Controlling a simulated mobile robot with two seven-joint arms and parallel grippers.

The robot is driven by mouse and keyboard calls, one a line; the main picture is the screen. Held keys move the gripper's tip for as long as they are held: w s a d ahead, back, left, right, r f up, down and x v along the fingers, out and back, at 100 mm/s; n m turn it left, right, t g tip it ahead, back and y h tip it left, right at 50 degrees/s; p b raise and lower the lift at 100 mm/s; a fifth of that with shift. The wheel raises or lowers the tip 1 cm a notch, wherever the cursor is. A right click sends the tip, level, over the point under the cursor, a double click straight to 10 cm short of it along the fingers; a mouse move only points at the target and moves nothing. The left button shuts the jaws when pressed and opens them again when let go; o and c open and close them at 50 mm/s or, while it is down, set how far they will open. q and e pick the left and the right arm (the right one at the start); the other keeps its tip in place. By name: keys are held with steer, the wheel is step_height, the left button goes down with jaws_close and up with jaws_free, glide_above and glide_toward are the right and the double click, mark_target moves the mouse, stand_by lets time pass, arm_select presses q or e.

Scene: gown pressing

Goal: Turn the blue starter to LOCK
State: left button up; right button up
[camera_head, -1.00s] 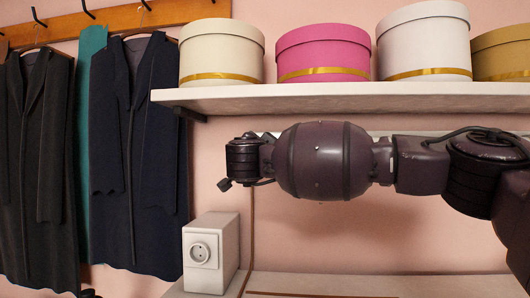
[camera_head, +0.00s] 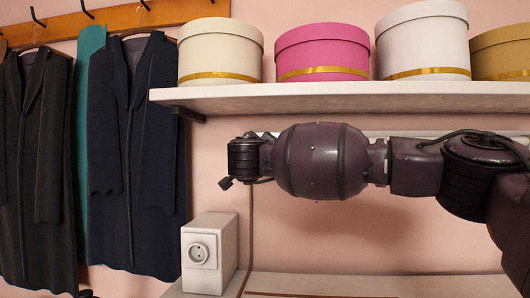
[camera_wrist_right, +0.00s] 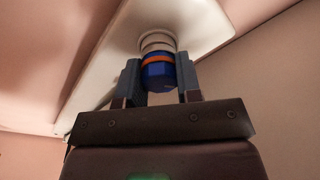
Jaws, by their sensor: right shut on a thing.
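The blue starter (camera_wrist_right: 159,84) shows in the right wrist view as a round blue knob with an orange band, below a pale collar on a white surface. My right gripper (camera_wrist_right: 158,76) has one finger on each side of the blue knob and is shut on it. No LOCK mark or pointer can be made out, so I cannot tell the knob's setting. In the head view my right arm reaches in from the right; the starter and the right fingertips cannot be made out there. My left gripper is not in view.
A white shelf (camera_head: 330,99) with several round hat boxes runs above my right arm. A white box with a round socket (camera_head: 198,253) stands below the arm's end. Dark gowns (camera_head: 135,150) hang at the left. Pink wall is clear below the arm.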

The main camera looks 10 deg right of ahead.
stand_by(0.6)
steer(key=shift+w+f+m+b, duration=0.15)
steer(key=shift+m+b, duration=0.15)
steer(key=shift+m, duration=0.7)
steer(key=shift+m+g, duration=0.3)
steer(key=shift+m, duration=0.6)
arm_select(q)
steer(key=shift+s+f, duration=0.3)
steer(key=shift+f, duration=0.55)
arm_select(e)
steer(key=shift+m, duration=0.6)
arm_select(q)
steer(key=shift+b, duration=0.3)
